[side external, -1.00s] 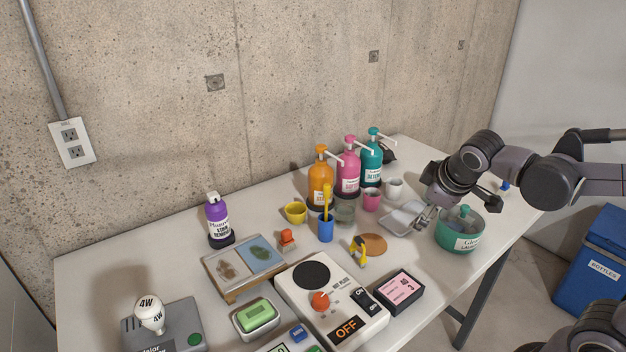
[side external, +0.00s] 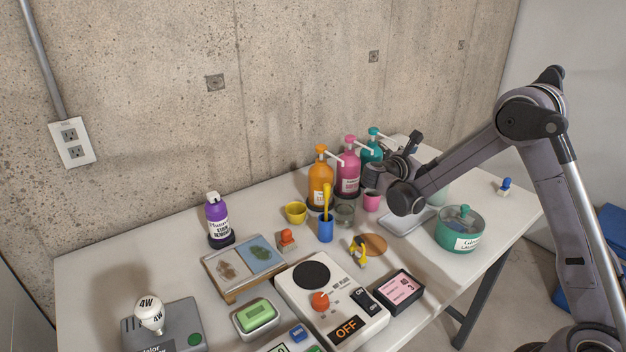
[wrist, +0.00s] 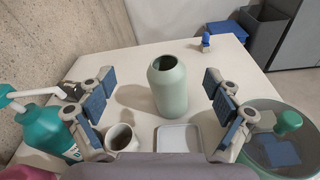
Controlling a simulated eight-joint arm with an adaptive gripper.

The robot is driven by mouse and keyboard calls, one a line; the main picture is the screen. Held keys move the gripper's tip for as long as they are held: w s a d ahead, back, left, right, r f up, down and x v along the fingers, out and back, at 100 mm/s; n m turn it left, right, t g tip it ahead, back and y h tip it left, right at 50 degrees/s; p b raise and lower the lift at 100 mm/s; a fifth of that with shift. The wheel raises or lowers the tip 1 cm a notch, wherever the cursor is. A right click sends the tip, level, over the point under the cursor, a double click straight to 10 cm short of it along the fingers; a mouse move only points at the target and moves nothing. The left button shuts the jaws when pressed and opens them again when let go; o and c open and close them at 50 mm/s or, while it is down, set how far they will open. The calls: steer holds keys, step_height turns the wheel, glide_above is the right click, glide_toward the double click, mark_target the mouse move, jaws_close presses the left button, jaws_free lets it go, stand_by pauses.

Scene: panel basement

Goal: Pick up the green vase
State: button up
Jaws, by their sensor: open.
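The green vase (wrist: 168,88) is pale green, smooth and upright with an open round mouth. In the wrist view it stands on the white table, between the two fingers in the picture and ahead of them. My gripper (wrist: 159,84) is open, with a blue-padded finger on each side and nothing held. No finger visibly touches the vase. In the side external view my gripper (side external: 408,148) is at the far end of the table near the pump bottles. My arm hides most of the vase there; a pale green part (side external: 440,193) shows behind it.
A teal pump bottle (wrist: 50,130) and a grey cup (wrist: 121,138) are close on the left. A green pot (wrist: 285,145) is close on the right, and a white tray (wrist: 178,138) lies in front of the vase. The table beyond the vase is mostly clear.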

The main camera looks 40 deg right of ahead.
steer(key=f, duration=0.3)
steer(key=d+f+n+h, duration=0.1)
steer(key=f, duration=0.2)
steer(key=f+g+h, duration=0.1)
steer(key=f, duration=0.2)
steer(key=shift+w+d+f+n, duration=0.1)
steer(key=shift+d+f+n, duration=0.2)
steer(key=shift+d, duration=3.45)
steer(key=shift+r, duration=0.1)
steer(key=shift+c, duration=0.3)
steer(key=c, duration=1.5)
